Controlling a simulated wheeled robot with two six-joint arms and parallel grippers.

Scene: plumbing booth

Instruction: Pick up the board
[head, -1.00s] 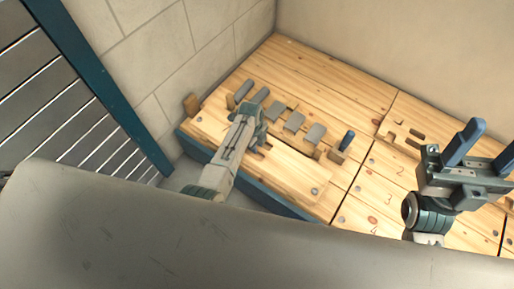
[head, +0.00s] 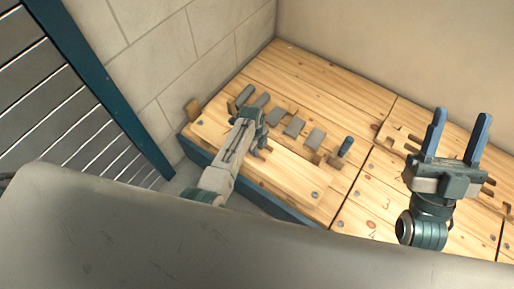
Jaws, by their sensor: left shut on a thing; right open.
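A pale wooden board (head: 289,177) with a round fastener near each end lies along the front left edge of the bench. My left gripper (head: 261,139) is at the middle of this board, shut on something. Its arm hides part of the board, and the contact is too small to see clearly; the board seems to be what it holds. My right gripper (head: 459,132) is open and empty over the right part of the bench, with its two blue fingers pointing up and apart. It is well away from the left board.
Several grey pieces (head: 294,127) lie in a row behind the board, with a blue-topped piece (head: 346,147) at the right end. A notched wooden piece (head: 400,138) lies behind my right gripper. Walls close off the bench's back and left. The bench's back part (head: 320,80) is clear.

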